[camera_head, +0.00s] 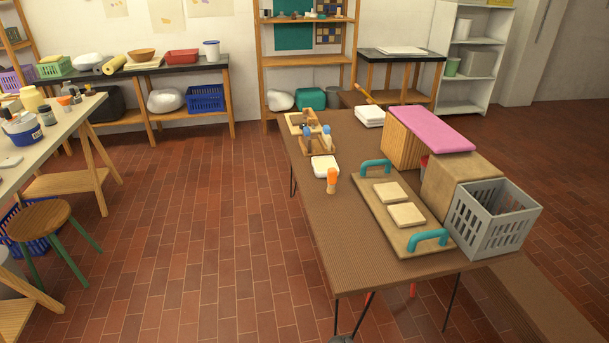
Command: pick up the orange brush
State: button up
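A small upright object with an orange top and a paler tan lower part (331,181) stands on the brown table (325,218), near its left edge. It is the thing that best matches the orange brush, though it is too small to make out bristles. It stands apart from the board with teal handles on its right and just in front of a white square dish (325,166). My gripper is not in view.
The board (377,217) with teal handles carries two pale tiles. A grey basket (490,220), a tan block (460,181) and a pink-topped block (430,128) line the right side. Wooden holders (317,147) stand behind. Tiled floor left of the table is clear; a stool (39,219) stands farther left.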

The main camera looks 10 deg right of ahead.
aim_at(332, 173)
jog(key=u, duration=0.75)
jog(key=i, duration=0.9)
jog(key=u, duration=0.55)
